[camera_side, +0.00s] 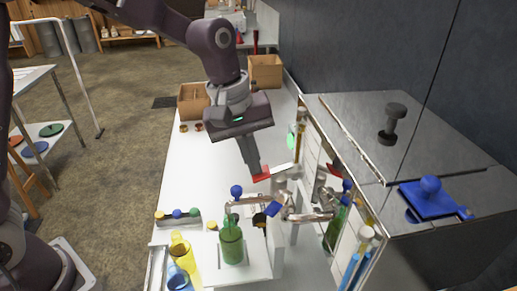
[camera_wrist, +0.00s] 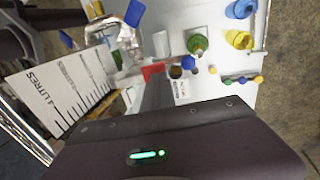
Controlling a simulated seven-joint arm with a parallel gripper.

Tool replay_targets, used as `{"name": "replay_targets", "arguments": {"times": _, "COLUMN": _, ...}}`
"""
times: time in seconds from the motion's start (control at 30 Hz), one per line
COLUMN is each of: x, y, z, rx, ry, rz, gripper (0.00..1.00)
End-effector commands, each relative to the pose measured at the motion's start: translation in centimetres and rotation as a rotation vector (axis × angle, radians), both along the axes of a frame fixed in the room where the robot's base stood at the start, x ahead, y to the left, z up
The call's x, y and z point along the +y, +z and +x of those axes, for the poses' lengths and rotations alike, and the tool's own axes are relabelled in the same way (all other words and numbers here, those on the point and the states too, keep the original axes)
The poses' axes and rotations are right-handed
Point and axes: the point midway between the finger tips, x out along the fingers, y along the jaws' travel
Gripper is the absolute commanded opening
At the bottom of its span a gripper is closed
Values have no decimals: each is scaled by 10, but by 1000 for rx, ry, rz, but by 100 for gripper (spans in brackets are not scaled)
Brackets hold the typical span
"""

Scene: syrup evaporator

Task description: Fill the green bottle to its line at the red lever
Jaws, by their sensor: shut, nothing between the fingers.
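The green bottle (camera_side: 231,245) stands upright on a white plate, near the metal spouts at the evaporator's front; it also shows in the wrist view (camera_wrist: 198,45). Its fill line and liquid level cannot be made out. The red lever (camera_side: 263,176) is a flat red handle at the tap; in the wrist view the red lever (camera_wrist: 152,71) lies just past my fingertips. My gripper (camera_side: 256,174) is shut and empty, pointing down with its tips at the red lever, seemingly touching it. My gripper also shows in the wrist view (camera_wrist: 155,85).
A blue lever (camera_side: 278,207) sits beside the metal tap pipes. Yellow (camera_side: 180,248) and blue (camera_side: 179,278) vessels stand left of the bottle. A rack of coloured knobs (camera_side: 178,216) lies behind them. A scale marked in litres (camera_wrist: 60,92) is close to my gripper.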

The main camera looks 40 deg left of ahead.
Motion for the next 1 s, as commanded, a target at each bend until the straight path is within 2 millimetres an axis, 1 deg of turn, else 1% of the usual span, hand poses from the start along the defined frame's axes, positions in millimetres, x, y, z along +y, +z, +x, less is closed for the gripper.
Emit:
{"name": "replay_targets", "arguments": {"times": 0.67, "x": 0, "y": 0, "z": 0, "rx": 1, "ry": 0, "rz": 1, "gripper": 0}}
{"name": "replay_targets", "arguments": {"times": 1.0, "x": 0, "y": 14, "z": 0, "rx": -2, "ry": -1, "rz": 0, "gripper": 0}}
